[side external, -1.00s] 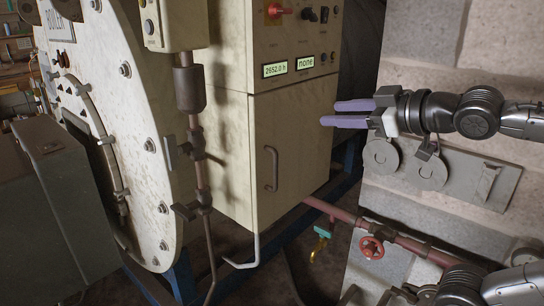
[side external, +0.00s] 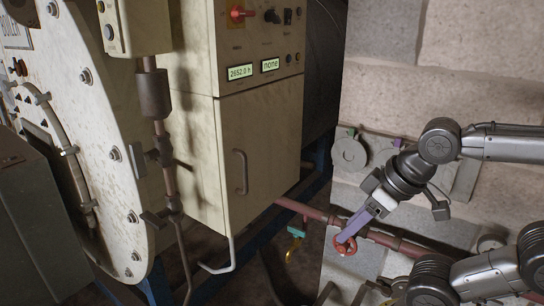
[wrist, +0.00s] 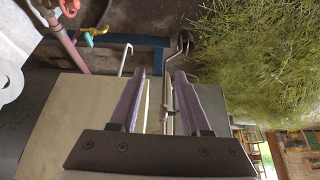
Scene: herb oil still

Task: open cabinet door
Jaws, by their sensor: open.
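The cream cabinet door (side external: 270,135) is closed, below the control panel with two small displays. Its vertical bar handle (side external: 240,172) is near the door's left edge. My gripper (side external: 346,237) is right of and lower than the handle, apart from the door, its purple fingers pointing down and left. In that view the fingers overlap the red valve wheel; contact cannot be told. In the wrist view my gripper (wrist: 157,72) is open with nothing held between the fingers. A pale panel (wrist: 75,110) lies behind them; the handle cannot be clearly made out there.
A red valve wheel (side external: 345,245) and red pipe (side external: 310,211) run low at the right, with a teal-handled tap (side external: 296,232). The round boiler (side external: 95,150) and a brown vertical pipe (side external: 166,150) stand left. Green herbs (wrist: 250,60) show in the wrist view.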

